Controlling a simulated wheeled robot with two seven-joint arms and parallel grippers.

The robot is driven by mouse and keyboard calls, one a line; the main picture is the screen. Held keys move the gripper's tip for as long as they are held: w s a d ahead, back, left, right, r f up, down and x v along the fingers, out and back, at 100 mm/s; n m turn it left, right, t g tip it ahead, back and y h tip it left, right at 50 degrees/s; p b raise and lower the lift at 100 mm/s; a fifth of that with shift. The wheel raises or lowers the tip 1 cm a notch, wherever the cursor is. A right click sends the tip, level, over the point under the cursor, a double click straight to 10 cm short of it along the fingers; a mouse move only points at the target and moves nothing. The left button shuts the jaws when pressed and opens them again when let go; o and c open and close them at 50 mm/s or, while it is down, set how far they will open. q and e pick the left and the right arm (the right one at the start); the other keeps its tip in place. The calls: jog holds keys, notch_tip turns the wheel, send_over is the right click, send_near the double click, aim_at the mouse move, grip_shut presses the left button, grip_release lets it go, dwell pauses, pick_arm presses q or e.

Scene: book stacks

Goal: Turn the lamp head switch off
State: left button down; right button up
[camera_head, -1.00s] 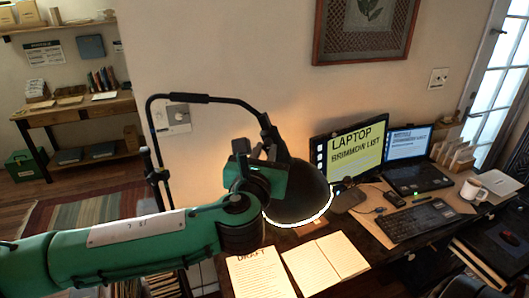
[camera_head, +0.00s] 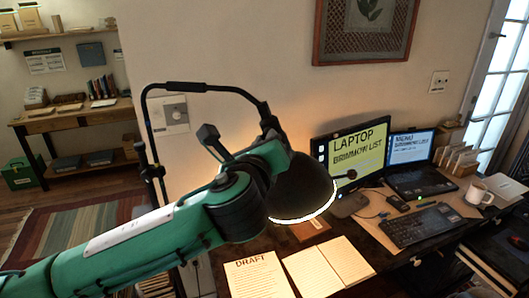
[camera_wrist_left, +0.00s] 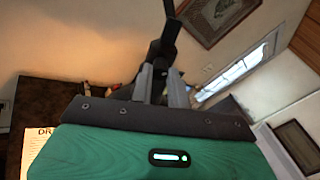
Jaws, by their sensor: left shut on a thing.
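The desk lamp has a black domed head (camera_head: 303,190) with a glowing lower rim, hung from a dark bent arm (camera_head: 240,93). A small dark knob (camera_head: 351,174) on a thin stem sticks out from the right side of the head. My left gripper (camera_head: 268,139) is at the top left of the head, near where it joins the lamp arm. In the left wrist view its grey fingers (camera_wrist_left: 163,82) are closed about a dark part of the lamp (camera_wrist_left: 166,42). The exact grip point is hard to make out. My right gripper is not in view.
Open draft papers (camera_head: 328,264) lie on the desk below the lamp. A monitor (camera_head: 358,148), laptop (camera_head: 421,182), keyboard (camera_head: 420,224) and white mug (camera_head: 476,191) stand to the right. The wall is close behind the lamp.

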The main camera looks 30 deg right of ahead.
pick_arm(q)
jog(key=shift+r+n+b, duration=0.2)
jog(key=shift+n+b, duration=2.2)
jog(key=shift+n, duration=3)
jog(key=c, duration=1.3)
grip_release()
jog(key=shift+c, duration=0.2)
jog(key=shift+f, duration=0.1)
